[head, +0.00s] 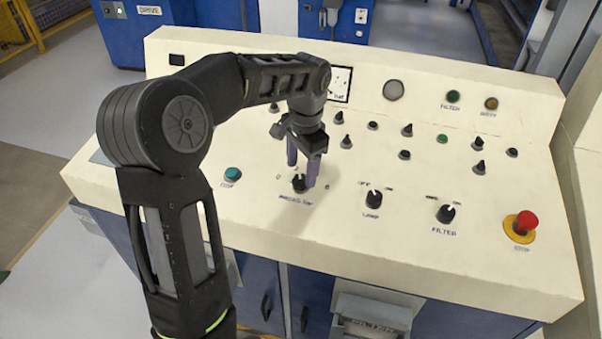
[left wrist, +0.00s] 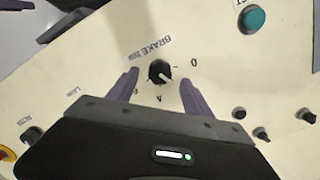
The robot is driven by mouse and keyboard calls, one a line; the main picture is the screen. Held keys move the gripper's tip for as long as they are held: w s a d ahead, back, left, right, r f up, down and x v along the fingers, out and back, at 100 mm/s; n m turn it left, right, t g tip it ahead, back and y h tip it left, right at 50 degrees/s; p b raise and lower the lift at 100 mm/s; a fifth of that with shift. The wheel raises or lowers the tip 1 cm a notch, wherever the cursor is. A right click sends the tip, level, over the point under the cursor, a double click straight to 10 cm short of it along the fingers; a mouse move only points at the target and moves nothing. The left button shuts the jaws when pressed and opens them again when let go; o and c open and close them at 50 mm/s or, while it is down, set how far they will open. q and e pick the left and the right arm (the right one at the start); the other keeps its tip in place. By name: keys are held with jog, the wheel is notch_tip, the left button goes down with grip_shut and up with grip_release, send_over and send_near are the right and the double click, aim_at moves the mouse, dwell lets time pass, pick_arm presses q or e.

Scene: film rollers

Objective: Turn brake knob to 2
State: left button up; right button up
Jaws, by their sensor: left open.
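The brake knob (head: 299,184) is a small black knob on the cream console's sloping top, with a lettered label below it. In the left wrist view the knob (left wrist: 159,71) sits by the word BRAKE, with small scale marks around it. Its pale pointer line slants to the lower right there, between the 0 mark and the marks at the bottom; the exact number is unclear. My left gripper (head: 302,168) is open, its purple fingers pointing down over the knob. In the left wrist view the fingers (left wrist: 160,80) stand on either side of the knob, apart from it. My right gripper is out of view.
A green button (head: 232,174) is left of the knob. The LAMP knob (head: 374,198), FILTER knob (head: 445,213) and red stop button (head: 525,222) are to the right. Several small switches and buttons stand behind, with a gauge (head: 340,84) on the raised back.

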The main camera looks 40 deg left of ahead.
aim_at(303, 180)
pick_arm(q)
notch_tip(303, 180, up, 5)
jog(key=shift+d+r, duration=0.1)
jog(key=shift+d, duration=0.05)
dwell(0.5)
